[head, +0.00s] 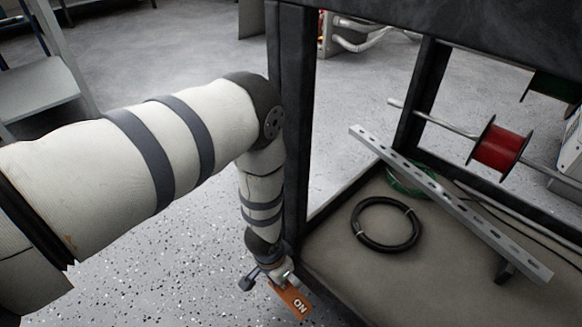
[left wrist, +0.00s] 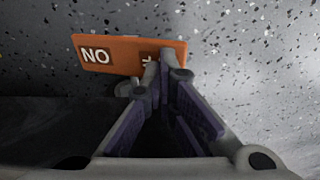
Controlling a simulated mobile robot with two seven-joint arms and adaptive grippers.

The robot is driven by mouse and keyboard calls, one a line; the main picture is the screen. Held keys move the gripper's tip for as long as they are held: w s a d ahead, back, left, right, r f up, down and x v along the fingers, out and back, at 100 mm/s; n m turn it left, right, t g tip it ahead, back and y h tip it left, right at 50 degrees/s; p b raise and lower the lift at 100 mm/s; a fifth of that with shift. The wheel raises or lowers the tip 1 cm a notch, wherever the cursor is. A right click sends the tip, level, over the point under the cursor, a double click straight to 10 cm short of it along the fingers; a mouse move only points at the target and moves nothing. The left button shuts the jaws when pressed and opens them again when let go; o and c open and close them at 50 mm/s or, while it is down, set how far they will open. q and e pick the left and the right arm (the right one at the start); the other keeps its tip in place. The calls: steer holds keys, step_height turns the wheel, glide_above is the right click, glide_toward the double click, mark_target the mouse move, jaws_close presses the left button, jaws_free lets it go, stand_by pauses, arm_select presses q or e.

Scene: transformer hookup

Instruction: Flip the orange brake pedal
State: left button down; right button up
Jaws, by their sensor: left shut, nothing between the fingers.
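The orange brake pedal (head: 294,303) is a flat plate with white lettering, low beside the foot of the dark frame in the head view. In the left wrist view the pedal (left wrist: 110,54) lies just beyond my fingertips, with white letters on its left part and a white mark partly covered near the fingers. My left gripper (left wrist: 163,70) is shut with nothing between its fingers, its tips overlapping the pedal's lower edge in the picture; I cannot tell whether they touch. In the head view my left gripper (head: 277,271) points down at the pedal. My right gripper is out of view.
A dark metal frame post (head: 293,120) stands right beside my left arm. On the shelf (head: 335,255) to the right lie a black cable coil (head: 386,225) and a slotted metal rail (head: 450,200). A red spool (head: 498,149) hangs behind. Speckled floor (head: 150,270) is open on the left.

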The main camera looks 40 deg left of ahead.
arm_select(q)
steer(key=shift+f+b, duration=0.35)
steer(key=shift+f, duration=0.25)
step_height(320, 180, up, 7)
steer(key=p, duration=0.5)
steer(key=shift+r, duration=0.15)
stand_by(0.4)
